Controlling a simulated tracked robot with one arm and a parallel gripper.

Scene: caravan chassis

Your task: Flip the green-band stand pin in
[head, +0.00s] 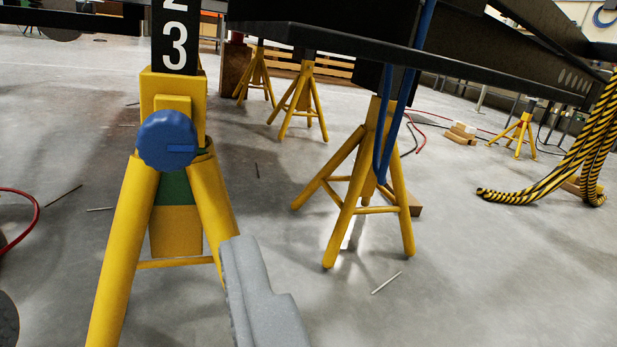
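The green-band stand (165,245) is a yellow tripod stand at the left, close to me. A green band (173,188) shows on its post between the legs. The stand pin (167,141) has a round blue head with a small darker blue bar on its face, and sits at the front of the collar. The pin's shaft is hidden. My gripper (258,290) shows as one grey finger at bottom centre, below and right of the pin and apart from it in the picture. A second finger is not clear, so its opening cannot be told.
A black plate marked 3 (174,45) rises above the stand. Black chassis beams (330,45) run overhead. Another yellow stand (365,185) with a blue hose (381,150) is at centre right. A black-yellow hose (560,170) hangs at right. Thin rods lie on the floor.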

